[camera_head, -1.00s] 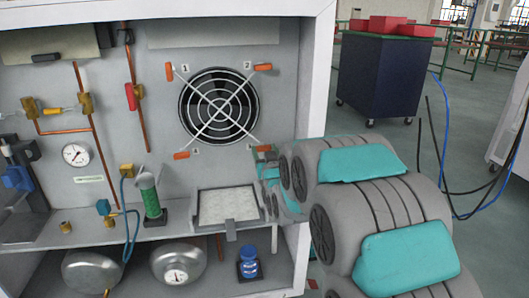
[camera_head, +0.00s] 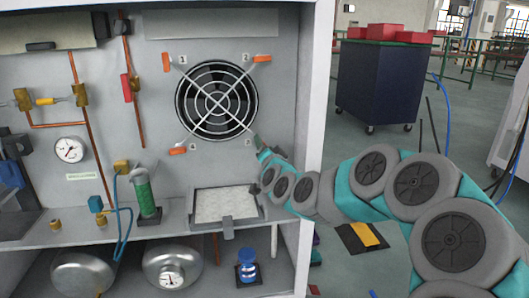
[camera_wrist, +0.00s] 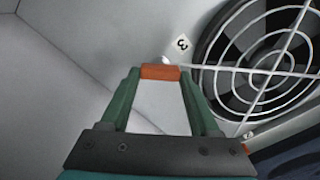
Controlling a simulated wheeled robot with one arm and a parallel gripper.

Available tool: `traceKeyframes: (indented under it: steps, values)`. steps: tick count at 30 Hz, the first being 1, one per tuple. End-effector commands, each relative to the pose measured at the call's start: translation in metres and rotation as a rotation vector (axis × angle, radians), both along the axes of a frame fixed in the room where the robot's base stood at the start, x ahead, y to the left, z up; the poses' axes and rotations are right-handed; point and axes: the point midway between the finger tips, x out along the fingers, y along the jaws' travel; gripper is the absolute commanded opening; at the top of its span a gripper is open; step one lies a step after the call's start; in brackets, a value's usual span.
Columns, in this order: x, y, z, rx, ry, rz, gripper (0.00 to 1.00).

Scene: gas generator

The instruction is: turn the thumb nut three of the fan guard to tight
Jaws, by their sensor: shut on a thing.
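The fan guard (camera_head: 216,103), a round wire grille with crossing diagonal arms, is on the grey panel. Thumb nut three, an orange bar, shows in the wrist view (camera_wrist: 160,73) beside the label "3" (camera_wrist: 182,44). My gripper (camera_wrist: 160,75) has its green fingertips on both ends of the nut and is shut on it. In the head view my gripper (camera_head: 258,144) is at the guard's lower right corner and hides the nut. Orange nuts one (camera_head: 165,61), two (camera_head: 262,58) and four (camera_head: 178,151) are at the other corners.
A sloped tray (camera_head: 225,203) is below the guard, close under my arm. The cabinet's white side edge (camera_head: 316,90) stands to the right. A green cylinder (camera_head: 146,197) and a blue valve (camera_head: 247,266) are lower down. The floor on the right is mostly open.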

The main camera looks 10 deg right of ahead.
Motion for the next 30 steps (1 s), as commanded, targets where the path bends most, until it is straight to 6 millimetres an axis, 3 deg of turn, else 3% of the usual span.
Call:
traceKeyframes:
  steps: [18, 30]
  values:
    - [-0.0004, 0.0, -0.0044, 0.555, 0.002, 0.001, 0.07]
    - [0.0001, -0.0014, -0.0048, 0.744, 0.002, -0.001, 0.07]
